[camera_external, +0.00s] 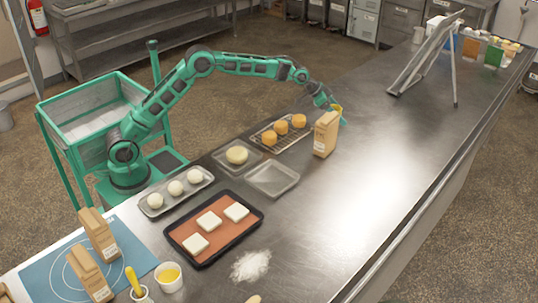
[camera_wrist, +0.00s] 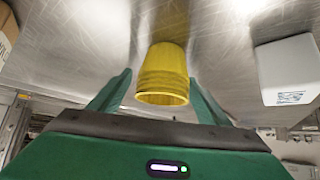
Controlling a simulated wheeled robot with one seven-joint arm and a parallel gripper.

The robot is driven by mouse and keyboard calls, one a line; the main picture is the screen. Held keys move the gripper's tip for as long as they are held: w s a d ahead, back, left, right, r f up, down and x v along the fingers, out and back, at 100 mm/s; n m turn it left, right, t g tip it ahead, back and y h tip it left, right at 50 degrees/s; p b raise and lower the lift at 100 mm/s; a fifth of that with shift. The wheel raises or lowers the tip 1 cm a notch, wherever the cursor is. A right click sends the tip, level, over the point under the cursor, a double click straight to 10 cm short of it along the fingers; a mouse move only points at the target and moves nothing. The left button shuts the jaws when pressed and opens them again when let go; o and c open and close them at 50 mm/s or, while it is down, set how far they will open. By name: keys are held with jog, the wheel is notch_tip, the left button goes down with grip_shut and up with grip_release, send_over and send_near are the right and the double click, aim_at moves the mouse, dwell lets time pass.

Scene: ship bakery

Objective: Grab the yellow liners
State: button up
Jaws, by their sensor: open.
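The yellow liners (camera_wrist: 163,76) are a nested stack of cups on the steel counter. In the wrist view they stand between the two green fingers of my gripper (camera_wrist: 158,92). The fingers are spread, with a gap visible on each side near the stack's rim. In the external view my gripper (camera_external: 333,112) is low over the counter, behind a brown paper bag. Only a small part of the yellow liners (camera_external: 337,108) shows there, and the bag and gripper hide the rest.
The brown bag (camera_external: 326,134) stands close to my gripper. A wire rack (camera_external: 267,145) with orange-topped cakes and an empty metal tray (camera_external: 272,180) lie nearby. A white box (camera_wrist: 288,68) stands right of the liners in the wrist view.

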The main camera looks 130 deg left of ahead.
jog(key=shift+w+a+f, duration=0.25)
jog(key=shift+a+f, duration=0.05)
jog(key=shift+f, duration=0.15)
jog(key=c, duration=1.1)
jog(key=shift+c, duration=0.2)
jog(key=shift+r, duration=0.15)
